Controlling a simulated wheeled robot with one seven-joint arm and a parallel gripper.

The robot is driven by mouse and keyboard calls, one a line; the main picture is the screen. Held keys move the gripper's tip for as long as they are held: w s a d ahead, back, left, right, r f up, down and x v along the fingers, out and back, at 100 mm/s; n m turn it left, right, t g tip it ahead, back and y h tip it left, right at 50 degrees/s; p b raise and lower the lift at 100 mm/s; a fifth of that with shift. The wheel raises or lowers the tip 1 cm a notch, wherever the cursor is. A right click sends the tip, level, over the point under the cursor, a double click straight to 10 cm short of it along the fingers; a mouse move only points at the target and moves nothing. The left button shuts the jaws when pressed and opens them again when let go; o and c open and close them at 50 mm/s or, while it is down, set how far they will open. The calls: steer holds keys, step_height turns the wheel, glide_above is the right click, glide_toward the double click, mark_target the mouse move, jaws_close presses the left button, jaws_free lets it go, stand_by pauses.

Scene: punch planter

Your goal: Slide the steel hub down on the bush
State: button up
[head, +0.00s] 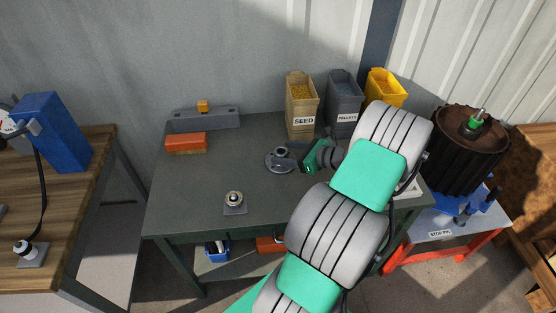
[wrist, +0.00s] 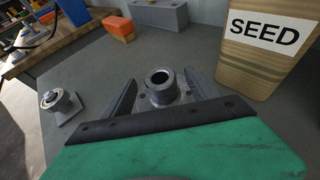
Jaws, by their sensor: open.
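The steel hub (head: 280,159) is a grey flanged disc with a raised hollow collar, lying flat on the dark table. In the wrist view the hub (wrist: 160,87) stands between the two fingers of my gripper (wrist: 161,92). The fingers are open, one on each side of the collar; I cannot tell if they touch it. In the head view my gripper (head: 298,158) is at the hub's right side. What looks like the bush (head: 234,197) stands upright on a small square plate, nearer the front of the table. It also shows at the left of the wrist view (wrist: 52,97).
Seed (head: 301,108), pellet (head: 344,104) and yellow (head: 384,88) bins stand at the back right. An orange box (head: 186,143) and a grey rack (head: 205,118) are at the back left. A brown drum (head: 468,150) stands right. The tabletop between hub and bush is clear.

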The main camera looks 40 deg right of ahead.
mark_target(276, 150)
steer(key=x, duration=0.5)
steer(key=shift+w, duration=0.15)
steer(key=shift+c, duration=0.3)
jaws_close()
stand_by(0.4)
steer(key=shift+d+r, duration=0.1)
steer(key=shift+r, duration=0.05)
